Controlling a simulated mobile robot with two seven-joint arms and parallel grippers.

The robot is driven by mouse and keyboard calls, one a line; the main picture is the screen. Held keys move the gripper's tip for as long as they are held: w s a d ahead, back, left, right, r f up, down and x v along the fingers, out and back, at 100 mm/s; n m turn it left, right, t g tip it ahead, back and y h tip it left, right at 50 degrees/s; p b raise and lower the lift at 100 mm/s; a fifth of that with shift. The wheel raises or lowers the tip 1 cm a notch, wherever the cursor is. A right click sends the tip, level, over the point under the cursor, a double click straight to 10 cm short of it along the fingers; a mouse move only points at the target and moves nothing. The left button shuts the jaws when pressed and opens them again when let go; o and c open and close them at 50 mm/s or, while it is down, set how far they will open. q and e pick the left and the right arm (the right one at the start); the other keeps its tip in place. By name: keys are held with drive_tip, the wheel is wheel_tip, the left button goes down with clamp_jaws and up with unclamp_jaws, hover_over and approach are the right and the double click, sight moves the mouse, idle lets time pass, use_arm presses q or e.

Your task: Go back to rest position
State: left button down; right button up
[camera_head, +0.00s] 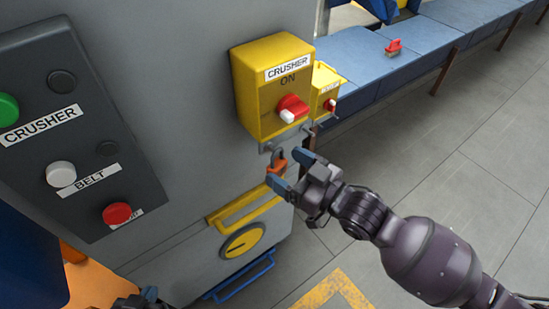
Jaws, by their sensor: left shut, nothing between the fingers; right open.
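My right gripper (288,172) reaches in from the right. Its blue-tipped fingers are apart, close to an orange padlock (276,164). The padlock hangs below the yellow CRUSHER box (252,98); whether the fingers touch it I cannot tell. The box has a red and white switch (291,109) under the word ON. My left gripper (150,293) shows only as a small dark piece with a bluish tip at the bottom edge, shut and empty; the rest of it is out of frame.
A dark button panel (85,150) labelled CRUSHER and BELT is on the grey cabinet at left. A smaller yellow box (324,88) sits behind the first. A yellow dial (242,241) is below. A blue bench (430,40) holds a red item (394,47). Floor at right is clear.

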use_arm(q)
drive_tip(key=shift+s+d+r+p, duration=0.35)
drive_tip(key=shift+s+d, duration=0.05)
use_arm(e)
drive_tip(key=v, duration=0.8)
drive_tip(key=shift+s+r, duration=0.25)
drive_tip(key=shift+r, duration=0.2)
use_arm(q)
drive_tip(key=shift+w, duration=0.1)
use_arm(e)
drive_tip(key=shift+a, duration=0.1)
